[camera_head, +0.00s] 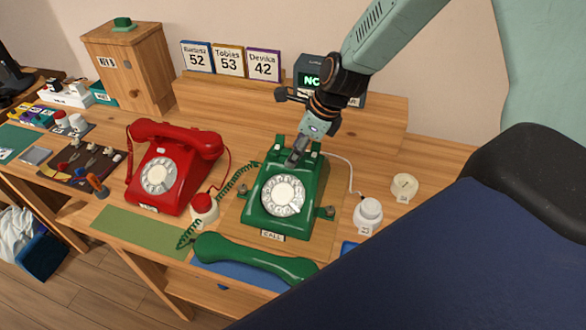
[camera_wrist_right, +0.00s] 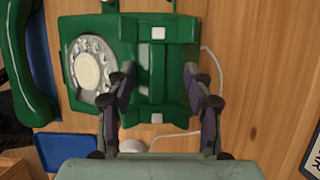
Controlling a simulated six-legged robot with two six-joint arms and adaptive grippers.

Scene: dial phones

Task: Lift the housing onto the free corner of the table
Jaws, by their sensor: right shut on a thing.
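The green phone housing (camera_head: 262,205) with its white dial (camera_head: 283,195) is at the middle of the table. Its handset (camera_head: 255,258) lies off it, at the front on a blue mat. My right gripper (camera_head: 299,152) reaches down from the upper right and is shut on the cradle part at the top of the housing. In the right wrist view, the two fingers (camera_wrist_right: 157,88) lie on either side of the green cradle (camera_wrist_right: 160,65). I cannot tell whether the housing rests on the table or is slightly raised. My left gripper is not in view.
A red phone (camera_head: 172,165) stands to the left. A green mat (camera_head: 125,232) lies bare at the front left. A coiled cord runs left of the housing.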

